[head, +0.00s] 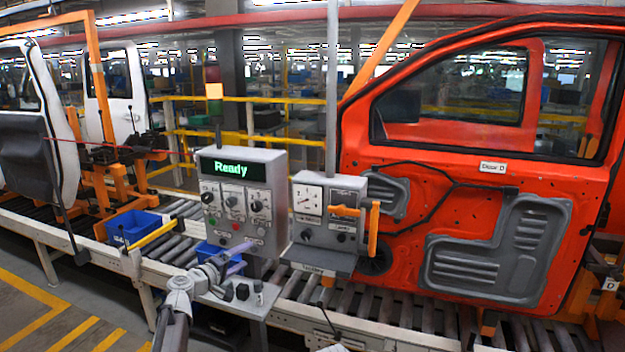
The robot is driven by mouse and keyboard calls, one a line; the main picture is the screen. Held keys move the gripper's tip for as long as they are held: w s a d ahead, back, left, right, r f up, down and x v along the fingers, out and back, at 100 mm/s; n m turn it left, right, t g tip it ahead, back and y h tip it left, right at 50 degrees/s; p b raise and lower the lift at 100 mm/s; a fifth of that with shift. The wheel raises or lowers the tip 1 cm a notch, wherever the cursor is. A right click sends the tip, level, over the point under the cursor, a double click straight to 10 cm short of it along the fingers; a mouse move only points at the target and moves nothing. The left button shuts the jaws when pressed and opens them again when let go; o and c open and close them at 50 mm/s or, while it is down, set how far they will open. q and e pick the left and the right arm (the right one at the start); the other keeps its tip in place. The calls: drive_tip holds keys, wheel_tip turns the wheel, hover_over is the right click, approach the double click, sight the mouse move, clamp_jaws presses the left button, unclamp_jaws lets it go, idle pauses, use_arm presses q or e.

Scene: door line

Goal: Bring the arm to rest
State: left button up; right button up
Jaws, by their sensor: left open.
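My left arm comes in from the bottom, left of centre, and reaches up to the right. Its left gripper (244,257) is open, with its two fingers apart in front of the lower part of the grey control box (210,216). I see nothing held between the fingers. The box's green screen reads "Ready". The gripper hides part of the box's lower edge and of the blue bin behind it. I cannot tell whether the fingers touch the box. My right gripper is not in view.
A second grey box (309,219) with a gauge and an orange handle stands to the right. An orange-red door (400,270) stands on the roller conveyor (410,318). A blue bin (133,227) sits at left. Floor at lower left is clear.

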use_arm(q)
drive_tip(key=s+d+f+m+g+b, duration=0.4)
drive_tip(key=s+d+f+m+g, duration=0.45)
drive_tip(key=s+d+f, duration=0.85)
drive_tip(key=s+a+f+m+g+y+b, duration=0.1)
drive_tip(key=s+f+m+g+y+b, duration=0.1)
drive_tip(key=s, duration=0.8)
drive_tip(key=s+a+f+m+g+y+b, duration=0.1)
drive_tip(key=s+f+m+g+y+b, duration=0.1)
drive_tip(key=s+f+g+y, duration=0.2)
drive_tip(key=s+f+y, duration=0.3)
drive_tip(key=s+f, duration=0.1)
drive_tip(key=s, duration=0.3)
drive_tip(key=shift+s+f+y, duration=0.15)
drive_tip(key=shift+y, duration=0.15)
